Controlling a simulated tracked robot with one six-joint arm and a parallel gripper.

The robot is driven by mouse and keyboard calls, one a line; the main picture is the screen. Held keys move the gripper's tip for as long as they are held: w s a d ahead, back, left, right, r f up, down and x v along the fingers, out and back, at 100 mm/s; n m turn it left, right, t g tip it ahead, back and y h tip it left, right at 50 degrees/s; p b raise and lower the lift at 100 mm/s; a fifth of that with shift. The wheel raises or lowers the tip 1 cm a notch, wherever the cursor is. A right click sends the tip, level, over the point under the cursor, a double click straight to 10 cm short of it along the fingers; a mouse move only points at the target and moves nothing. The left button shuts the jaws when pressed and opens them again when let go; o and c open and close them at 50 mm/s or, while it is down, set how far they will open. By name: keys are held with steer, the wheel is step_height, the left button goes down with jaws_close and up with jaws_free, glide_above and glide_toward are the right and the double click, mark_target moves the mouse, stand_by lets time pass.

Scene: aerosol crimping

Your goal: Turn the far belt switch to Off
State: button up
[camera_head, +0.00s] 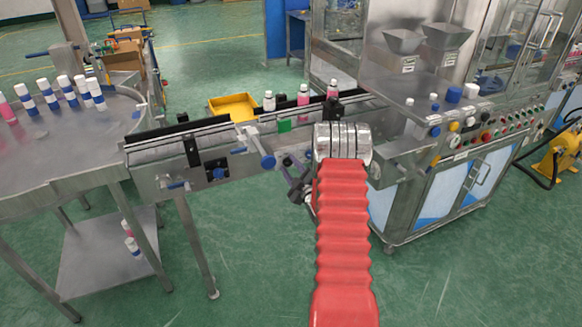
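The control panel (462,143) is on the front of the steel machine at the right. It carries a row of small knobs and buttons, among them a yellow one (454,127), a red one (487,136) and several dark ones. The labels are too small to read, so I cannot tell which is the far belt switch or how it is set. My arm, in a red ribbed sleeve, reaches up the middle to a silver wrist. My gripper (297,183) seems to be the dark part left of the wrist, low beside the conveyor and well left of the panel. Its fingers are unclear.
The conveyor (218,137) runs from the round table (70,145) at the left to the machine, with several bottles on or behind it. Two steel hoppers (404,40) (446,36) stand above the panel. Green floor (470,260) is clear in front of the machine.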

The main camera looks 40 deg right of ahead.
steer(key=shift+o, duration=1.2)
steer(key=shift+r, duration=0.1)
steer(key=v, duration=1.3)
steer(key=shift+s, duration=0.35)
steer(key=shift+a, duration=0.1)
